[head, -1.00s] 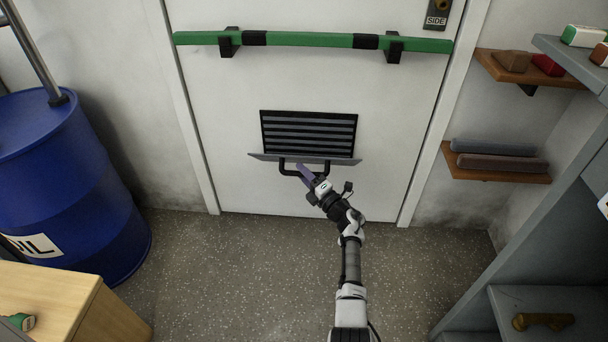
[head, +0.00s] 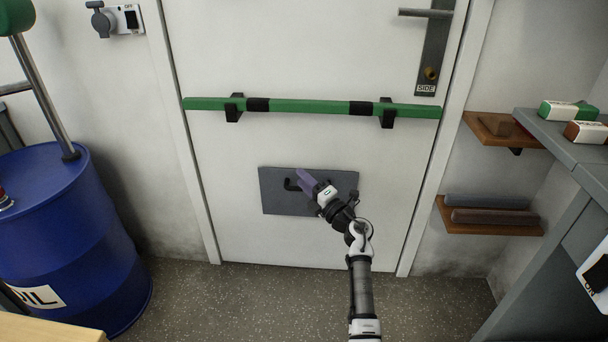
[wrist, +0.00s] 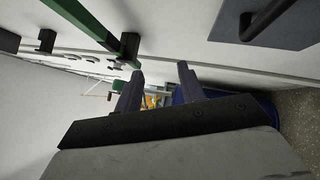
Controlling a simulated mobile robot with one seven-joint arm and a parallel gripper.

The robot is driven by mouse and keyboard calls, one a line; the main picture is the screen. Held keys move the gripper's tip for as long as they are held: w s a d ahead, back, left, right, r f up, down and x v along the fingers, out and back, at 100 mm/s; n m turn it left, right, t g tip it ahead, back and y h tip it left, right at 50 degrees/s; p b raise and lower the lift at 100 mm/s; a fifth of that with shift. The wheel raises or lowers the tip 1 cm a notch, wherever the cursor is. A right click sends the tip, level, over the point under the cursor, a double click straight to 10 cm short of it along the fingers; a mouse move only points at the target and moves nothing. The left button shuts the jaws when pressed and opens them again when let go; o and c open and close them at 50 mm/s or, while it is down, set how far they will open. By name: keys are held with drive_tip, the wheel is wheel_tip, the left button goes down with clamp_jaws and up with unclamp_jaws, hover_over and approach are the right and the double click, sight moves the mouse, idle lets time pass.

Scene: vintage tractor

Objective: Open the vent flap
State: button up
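The vent flap (head: 275,198) is a dark grey plate lying flat against the lower white door, and no louvres show. Its black handle (head: 290,184) is partly hidden behind my gripper (head: 304,179) in the head view. In the wrist view the flap (wrist: 293,22) is at the top right with its handle (wrist: 268,20). My gripper's two purple fingers (wrist: 158,85) are apart with nothing between them. The handle lies to the right of them, clear of the fingers.
A green push bar (head: 310,106) crosses the door above the flap. A blue oil drum (head: 75,230) stands at the left. Wooden shelves (head: 490,215) and a grey bench (head: 560,140) are at the right. The floor before the door is clear.

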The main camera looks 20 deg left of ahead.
drive_tip(key=shift+a+r, duration=0.15)
drive_tip(key=shift+r, duration=0.15)
idle(0.4)
